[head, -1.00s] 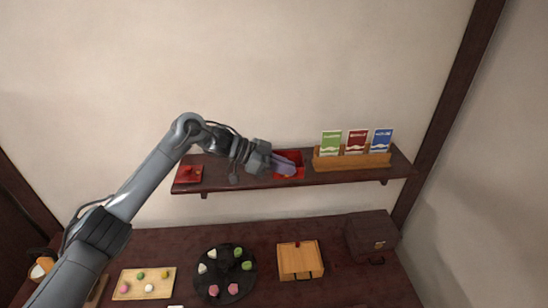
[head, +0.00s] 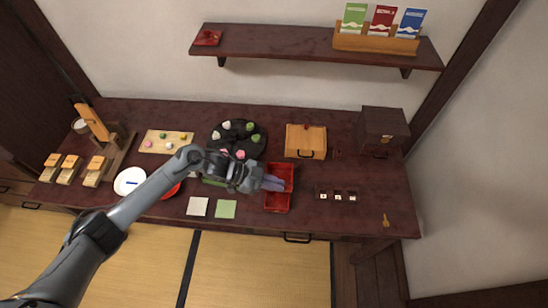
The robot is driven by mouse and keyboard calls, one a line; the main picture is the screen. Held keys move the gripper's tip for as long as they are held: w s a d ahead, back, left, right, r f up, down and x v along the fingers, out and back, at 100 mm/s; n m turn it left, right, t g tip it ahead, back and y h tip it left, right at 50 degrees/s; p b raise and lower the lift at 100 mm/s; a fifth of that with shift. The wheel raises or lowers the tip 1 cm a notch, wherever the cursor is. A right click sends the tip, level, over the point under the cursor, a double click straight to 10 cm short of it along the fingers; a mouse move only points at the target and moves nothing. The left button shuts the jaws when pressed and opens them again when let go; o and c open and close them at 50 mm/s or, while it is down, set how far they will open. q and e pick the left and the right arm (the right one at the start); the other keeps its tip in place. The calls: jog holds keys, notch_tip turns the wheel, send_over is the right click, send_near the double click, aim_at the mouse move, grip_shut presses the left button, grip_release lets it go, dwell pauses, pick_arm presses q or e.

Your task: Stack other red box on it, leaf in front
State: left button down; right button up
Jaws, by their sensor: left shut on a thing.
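My left gripper (head: 272,183) is shut on an open red box (head: 284,170) over the front middle of the table. A second open red box (head: 277,203) shows just below it in the picture, partly covered by the held box. I cannot tell whether the two boxes touch. A small orange-gold shape (head: 386,220), possibly the leaf, lies at the table's right front. A red piece with a small mark (head: 207,38) lies at the left end of the shelf. My right gripper is not in view.
The table (head: 340,220) holds a wooden box (head: 305,141), a dark round tray of sweets (head: 238,139), a dark chest (head: 383,133) and a small dark holder (head: 338,196). White (head: 198,207) and green (head: 225,209) squares lie left of the boxes. The shelf (head: 275,44) hangs behind.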

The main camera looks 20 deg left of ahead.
pick_arm(q)
jog(key=f+b, duration=0.1)
jog(key=f, duration=0.1)
jog(key=s+f+b, duration=0.1)
jog(key=f+b, duration=0.1)
jog(key=f, duration=0.1)
jog(key=s+f+b, duration=0.1)
jog(key=f+b, duration=0.1)
jog(key=f, duration=0.1)
jog(key=shift+s+d+f, duration=0.1)
dwell(1.0)
jog(key=shift+f, duration=0.4)
jog(key=shift+f+b, duration=0.45)
jog(key=shift+b, duration=0.05)
jog(key=c, duration=1.1)
grip_release()
jog(key=shift+c, duration=0.2)
